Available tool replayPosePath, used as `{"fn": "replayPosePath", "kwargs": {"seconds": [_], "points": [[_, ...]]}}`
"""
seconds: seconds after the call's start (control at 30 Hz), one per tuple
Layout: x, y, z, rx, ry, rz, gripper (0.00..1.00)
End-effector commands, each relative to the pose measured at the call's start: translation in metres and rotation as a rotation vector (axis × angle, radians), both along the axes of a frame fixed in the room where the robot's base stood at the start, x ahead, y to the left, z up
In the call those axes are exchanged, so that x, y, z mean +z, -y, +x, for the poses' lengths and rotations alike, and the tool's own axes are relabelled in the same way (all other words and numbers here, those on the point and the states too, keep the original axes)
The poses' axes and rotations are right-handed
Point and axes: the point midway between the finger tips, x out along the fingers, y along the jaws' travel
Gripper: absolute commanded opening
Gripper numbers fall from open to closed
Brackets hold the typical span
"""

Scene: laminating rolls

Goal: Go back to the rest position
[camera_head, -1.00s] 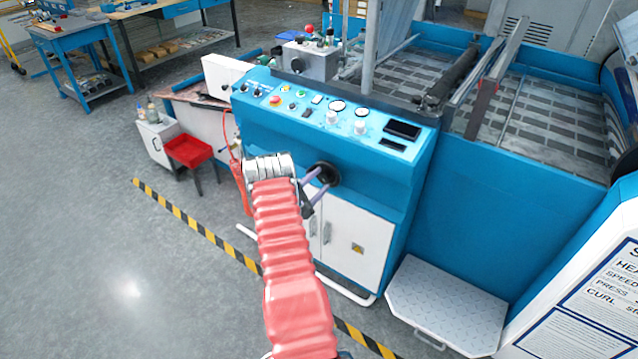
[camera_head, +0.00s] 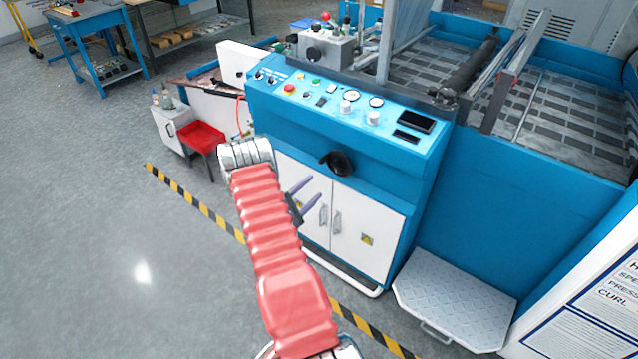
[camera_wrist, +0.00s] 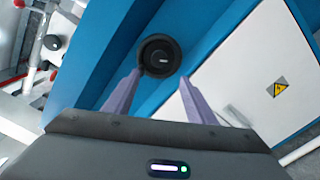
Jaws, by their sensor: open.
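My gripper (camera_head: 306,194) is open in the head view, with two thin purple fingers in front of the machine's white cabinet doors. Nothing shows between the fingers. A black round knob (camera_head: 338,163) sits on the blue machine front, above and to the right of the fingertips and apart from them in the head view. In the wrist view, the same knob (camera_wrist: 159,56) lies ahead, near the left fingertip, and the gripper (camera_wrist: 161,82) has its fingers spread apart. My red-sleeved arm hides part of the floor and the lower machine.
The blue control panel (camera_head: 350,108) has buttons and dials. A diamond-plate step (camera_head: 455,300) stands at right, and a white sign (camera_head: 590,310) beyond it. A red stool (camera_head: 200,138) and white cabinet (camera_head: 172,128) stand left. Grey floor (camera_head: 90,250) is open at left.

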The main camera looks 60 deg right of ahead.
Motion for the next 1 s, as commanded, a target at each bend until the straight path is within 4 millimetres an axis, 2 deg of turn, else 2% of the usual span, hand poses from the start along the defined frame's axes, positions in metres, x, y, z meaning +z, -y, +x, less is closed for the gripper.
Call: {"fn": "replayPosePath", "kwargs": {"seconds": [0.1, 0.23, 1.0], "points": [[0.0, -0.013, 0.003, 0.001, 0.001, 0.0, 0.51], [0.0, -0.019, 0.003, 0.001, 0.001, -0.001, 0.51], [-0.001, -0.02, 0.003, 0.0, -0.024, 0.006, 0.51]]}}
